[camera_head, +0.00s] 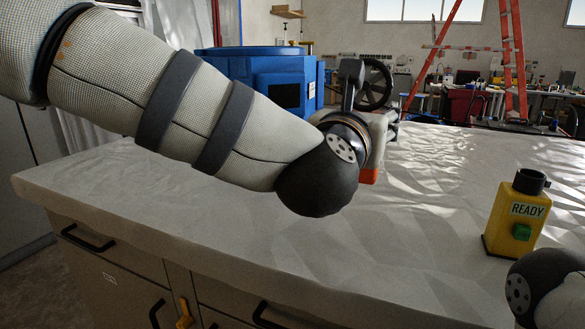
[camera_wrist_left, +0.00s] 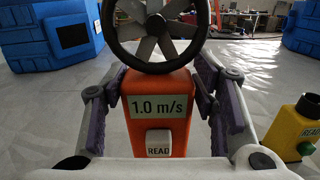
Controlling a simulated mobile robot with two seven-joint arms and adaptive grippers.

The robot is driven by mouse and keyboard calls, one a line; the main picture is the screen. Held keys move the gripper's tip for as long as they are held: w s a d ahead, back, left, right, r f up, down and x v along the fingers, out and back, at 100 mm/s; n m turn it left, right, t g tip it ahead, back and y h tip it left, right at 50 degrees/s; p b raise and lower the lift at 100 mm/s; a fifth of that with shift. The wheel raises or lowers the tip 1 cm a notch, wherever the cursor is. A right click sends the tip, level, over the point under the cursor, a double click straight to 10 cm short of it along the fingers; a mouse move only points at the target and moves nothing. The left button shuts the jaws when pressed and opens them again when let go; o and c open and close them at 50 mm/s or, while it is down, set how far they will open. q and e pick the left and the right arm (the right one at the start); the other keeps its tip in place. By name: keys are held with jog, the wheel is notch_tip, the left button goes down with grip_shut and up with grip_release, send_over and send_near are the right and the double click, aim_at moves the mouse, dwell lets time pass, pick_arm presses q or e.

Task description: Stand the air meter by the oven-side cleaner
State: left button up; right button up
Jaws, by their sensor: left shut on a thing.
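The air meter (camera_wrist_left: 160,118) is orange, with a dark fan wheel on top, a display reading "1.0 m/s" and a white READ button. It stands between the fingers of my left gripper (camera_wrist_left: 158,90), which are shut on its sides. In the head view the meter's fan wheel (camera_head: 375,85) and a bit of orange show behind my left wrist. My wrist hides the rest, so I cannot tell whether its foot touches the counter. Blue machines (camera_head: 260,63) (camera_wrist_left: 51,32) (camera_wrist_left: 302,30) stand behind; I cannot tell which is a cleaner. My right gripper is out of view.
A yellow block labelled READY (camera_head: 517,215), with a green button and dark top, stands at the right of the pale worktop (camera_head: 420,265). It also shows in the left wrist view (camera_wrist_left: 293,132). The middle right of the worktop is clear. My right arm enters lower right.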

pick_arm(q)
jog(key=w+a+f+b, duration=0.1)
jog(key=w+a+f, duration=0.5)
jog(key=f, duration=0.6)
jog(key=shift+w, duration=1.3)
jog(key=o, duration=1.2)
jog(key=shift+o, duration=0.2)
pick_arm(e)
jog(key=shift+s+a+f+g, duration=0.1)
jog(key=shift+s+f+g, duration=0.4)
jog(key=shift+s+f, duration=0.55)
pick_arm(q)
jog(key=shift+r, duration=0.1)
jog(key=v, duration=1.2)
jog(key=shift+r+p, duration=0.15)
jog(key=shift+p, duration=0.2)
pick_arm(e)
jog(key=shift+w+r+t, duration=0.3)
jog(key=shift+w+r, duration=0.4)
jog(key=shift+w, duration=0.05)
